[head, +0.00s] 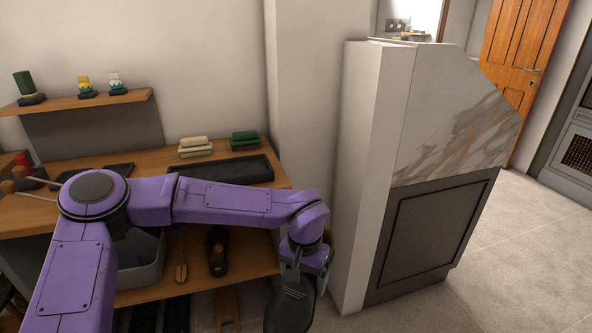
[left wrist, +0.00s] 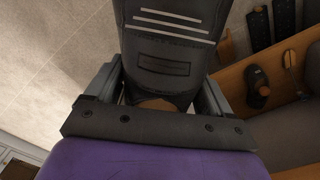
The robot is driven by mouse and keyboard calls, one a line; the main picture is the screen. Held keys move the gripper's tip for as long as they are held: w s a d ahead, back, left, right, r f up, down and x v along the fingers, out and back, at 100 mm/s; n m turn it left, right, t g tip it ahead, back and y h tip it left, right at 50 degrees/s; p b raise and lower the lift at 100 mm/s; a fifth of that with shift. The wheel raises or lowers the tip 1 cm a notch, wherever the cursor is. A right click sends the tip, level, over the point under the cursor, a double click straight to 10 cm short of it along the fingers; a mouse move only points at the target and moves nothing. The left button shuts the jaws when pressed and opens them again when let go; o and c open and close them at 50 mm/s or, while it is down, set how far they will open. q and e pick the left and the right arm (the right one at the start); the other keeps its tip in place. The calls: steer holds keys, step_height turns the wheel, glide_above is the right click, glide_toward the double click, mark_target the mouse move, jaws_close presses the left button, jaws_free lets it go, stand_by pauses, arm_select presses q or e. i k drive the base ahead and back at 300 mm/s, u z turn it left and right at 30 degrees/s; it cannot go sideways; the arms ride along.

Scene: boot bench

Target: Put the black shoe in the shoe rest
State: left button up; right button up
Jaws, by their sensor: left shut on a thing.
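My left gripper (head: 292,268) is shut on a black shoe (head: 290,306), which hangs below it at the front right of the bench. In the left wrist view the black shoe (left wrist: 167,50), with pale stripes, fills the space between the fingers. A long shallow black tray (head: 225,169) lies on the bench top, behind my left forearm. Two dark ribbed strips (head: 145,318) lie low under the bench; they also show in the left wrist view (left wrist: 258,28). Which of these is the shoe rest I cannot tell. My right gripper is not in view.
A dark shoe (head: 217,250) and a brush-like tool (head: 181,262) lie on the lower shelf beside a grey bin (head: 143,270). A wooden piece (head: 228,308) is below. Folded cloths (head: 195,147) sit on top. A white pillar and cabinet (head: 435,170) stand close right.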

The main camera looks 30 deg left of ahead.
mark_target(220, 173)
steer(key=z, duration=1.5)
steer(key=i, duration=1.6)
steer(key=u, duration=3.1)
